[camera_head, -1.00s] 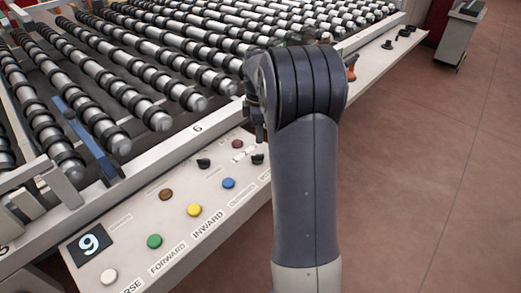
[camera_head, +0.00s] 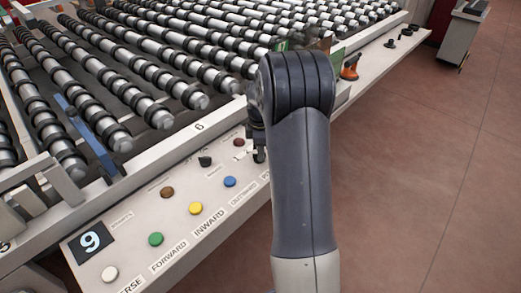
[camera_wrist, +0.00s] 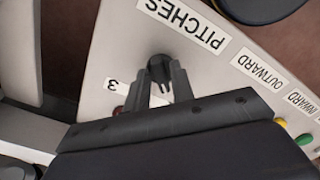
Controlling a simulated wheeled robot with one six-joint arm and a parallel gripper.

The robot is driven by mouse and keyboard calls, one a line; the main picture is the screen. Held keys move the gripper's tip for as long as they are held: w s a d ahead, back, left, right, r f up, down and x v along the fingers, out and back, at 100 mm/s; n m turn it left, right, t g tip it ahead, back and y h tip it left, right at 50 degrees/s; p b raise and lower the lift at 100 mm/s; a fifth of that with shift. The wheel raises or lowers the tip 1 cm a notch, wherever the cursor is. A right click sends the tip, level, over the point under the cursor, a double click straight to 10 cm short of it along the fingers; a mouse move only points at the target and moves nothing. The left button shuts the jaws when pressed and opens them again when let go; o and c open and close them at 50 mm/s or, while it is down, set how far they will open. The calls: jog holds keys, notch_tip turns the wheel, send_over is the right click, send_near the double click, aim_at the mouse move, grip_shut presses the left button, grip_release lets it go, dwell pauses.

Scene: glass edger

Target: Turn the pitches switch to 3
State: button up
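The pitches switch (camera_wrist: 160,66) is a small black knob on the pale panel, beside the PITCHES label (camera_wrist: 182,22) in the wrist view. A white label with a 3 (camera_wrist: 112,84) lies left of it. My gripper (camera_wrist: 161,78) is over the knob, with one finger on each side; whether the fingers press on it cannot be told. In the head view my gripper (camera_head: 259,157) reaches down to the panel at the knob's place, and my arm hides much of that area.
The panel also holds another black knob (camera_head: 205,161), a blue button (camera_head: 229,181), a yellow button (camera_head: 195,208), a green button (camera_head: 156,239) and a white button (camera_head: 109,273). A roller conveyor (camera_head: 150,75) lies behind. An orange-handled tool (camera_head: 350,66) stands farther along the ledge.

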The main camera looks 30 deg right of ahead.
grip_shut()
jog(key=shift+m, duration=0.3)
jog(key=m, duration=0.3)
jog(key=shift+m+p, duration=0.3)
jog(key=shift+p, duration=0.05)
jog(key=m, duration=0.3)
jog(key=shift+s+a+m, duration=0.1)
jog(key=shift+m, duration=0.3)
jog(key=m+p, duration=0.1)
jog(key=m, duration=0.4)
jog(key=shift+a, duration=0.1)
jog(key=shift+a+m, duration=0.1)
jog(key=shift+m, duration=2.3)
jog(key=shift+o, duration=1.3)
grip_release()
